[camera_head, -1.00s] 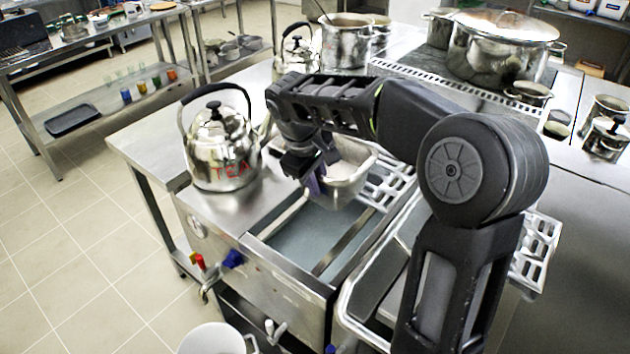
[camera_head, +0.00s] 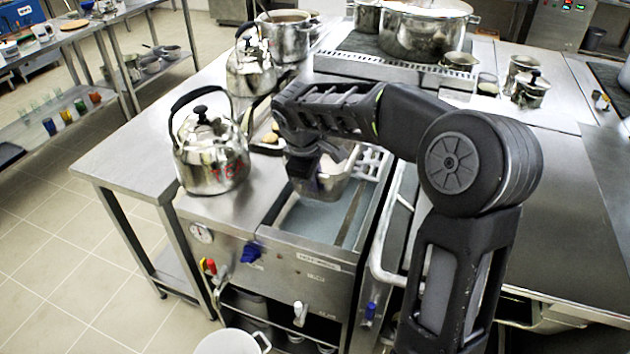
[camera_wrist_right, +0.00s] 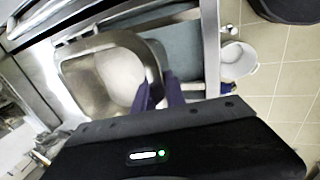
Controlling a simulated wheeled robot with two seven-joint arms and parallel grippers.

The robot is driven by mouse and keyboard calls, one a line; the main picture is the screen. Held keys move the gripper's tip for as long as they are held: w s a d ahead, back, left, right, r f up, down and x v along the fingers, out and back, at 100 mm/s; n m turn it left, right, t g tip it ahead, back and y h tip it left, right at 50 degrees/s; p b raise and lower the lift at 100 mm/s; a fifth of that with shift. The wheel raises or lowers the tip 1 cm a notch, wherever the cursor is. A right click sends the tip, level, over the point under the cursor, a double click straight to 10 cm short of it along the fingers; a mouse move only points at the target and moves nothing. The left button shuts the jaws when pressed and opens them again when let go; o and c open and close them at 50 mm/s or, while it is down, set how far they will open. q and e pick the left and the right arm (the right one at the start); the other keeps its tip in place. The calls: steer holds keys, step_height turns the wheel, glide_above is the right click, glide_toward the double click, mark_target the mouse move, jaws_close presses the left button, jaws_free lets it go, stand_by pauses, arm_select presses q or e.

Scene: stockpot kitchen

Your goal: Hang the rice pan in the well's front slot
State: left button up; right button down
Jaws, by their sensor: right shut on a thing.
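The rice pan (camera_head: 329,188) is a small steel pan with white rice in it. It also shows in the right wrist view (camera_wrist_right: 75,70). My right gripper (camera_head: 311,184) is shut on its rim, and the fingers show in the right wrist view (camera_wrist_right: 160,92). The pan is over the back part of the well's opening; I cannot tell whether its base is below the rim. The well (camera_head: 303,256) is a steel unit with grey-blue water (camera_head: 310,216) open in front of the pan. A metal bar (camera_head: 352,220) runs along the opening. My left gripper is out of view.
A TEA kettle (camera_head: 212,155) stands just left of the well, with another kettle (camera_head: 248,75) behind it. A white perforated rack (camera_head: 371,162) is right of the pan. A white bucket (camera_head: 228,343) is below the well's front. My forearm hides part of the counter.

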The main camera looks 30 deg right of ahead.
steer(key=shift+a+r, duration=0.15)
step_height(320, 180, down, 14)
steer(key=b, duration=1)
steer(key=shift+b, duration=0.35)
steer(key=shift+f+b, duration=0.9)
steer(key=shift+f, duration=0.3)
stand_by(2.2)
